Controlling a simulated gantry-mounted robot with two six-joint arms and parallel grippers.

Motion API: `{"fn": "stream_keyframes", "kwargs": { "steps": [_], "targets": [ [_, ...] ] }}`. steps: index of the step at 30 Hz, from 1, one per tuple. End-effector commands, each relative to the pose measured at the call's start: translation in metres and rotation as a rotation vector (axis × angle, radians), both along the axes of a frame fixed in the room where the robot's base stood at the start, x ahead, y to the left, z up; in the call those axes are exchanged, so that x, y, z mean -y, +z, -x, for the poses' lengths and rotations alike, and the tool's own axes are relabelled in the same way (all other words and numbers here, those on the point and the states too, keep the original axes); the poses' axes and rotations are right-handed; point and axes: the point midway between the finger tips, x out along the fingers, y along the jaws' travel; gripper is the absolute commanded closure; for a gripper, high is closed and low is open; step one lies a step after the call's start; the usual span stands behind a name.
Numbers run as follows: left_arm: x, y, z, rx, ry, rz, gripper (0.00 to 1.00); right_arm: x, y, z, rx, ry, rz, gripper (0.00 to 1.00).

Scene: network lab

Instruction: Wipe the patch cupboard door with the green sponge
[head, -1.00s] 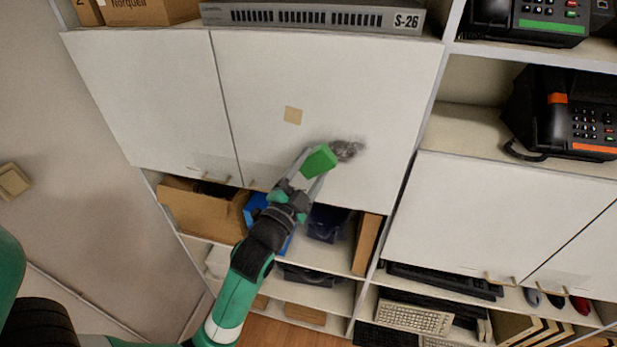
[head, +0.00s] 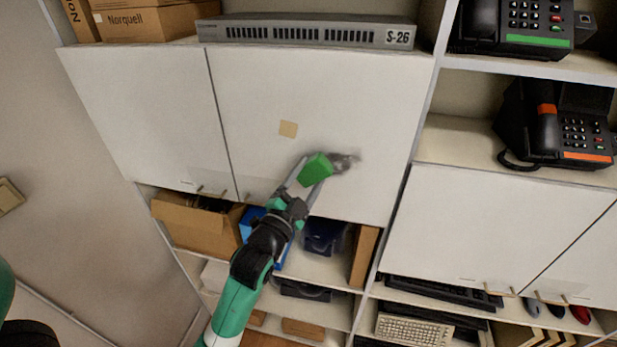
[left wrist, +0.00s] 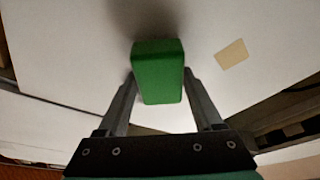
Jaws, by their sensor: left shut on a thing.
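The green sponge (head: 316,169) is held between the fingers of my left gripper (head: 308,176), at the white cupboard door (head: 260,90). A dark grey smudge (head: 345,162) is on the door just right of the sponge, and the sponge may cover part of it. In the left wrist view the sponge (left wrist: 159,72) sits between the two fingertips (left wrist: 159,85), in front of the white door (left wrist: 70,50). I cannot tell for sure whether it touches the door. A tan square (head: 288,129) on the door is up and left of the sponge. My right gripper is not in view.
A grey rack unit marked S-26 (head: 305,32) and cardboard boxes (head: 145,22) stand above the door. Black phones (head: 560,125) sit on shelves to the right. Open shelves below hold a cardboard box (head: 195,228), blue items (head: 325,235) and keyboards (head: 415,330).

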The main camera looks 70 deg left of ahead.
Motion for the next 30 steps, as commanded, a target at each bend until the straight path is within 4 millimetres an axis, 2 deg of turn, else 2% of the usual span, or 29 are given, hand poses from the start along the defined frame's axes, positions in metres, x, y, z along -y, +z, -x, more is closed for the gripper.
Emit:
{"fn": "stream_keyframes", "kwargs": {
  "steps": [23, 30],
  "targets": [
    [-0.013, 0.000, -0.010, 0.000, 0.000, 0.000, 0.77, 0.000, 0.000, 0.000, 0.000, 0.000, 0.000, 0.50],
    [-0.003, -0.001, -0.020, 0.000, -0.004, -0.001, 0.77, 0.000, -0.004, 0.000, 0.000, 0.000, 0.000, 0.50]
  ]
}}
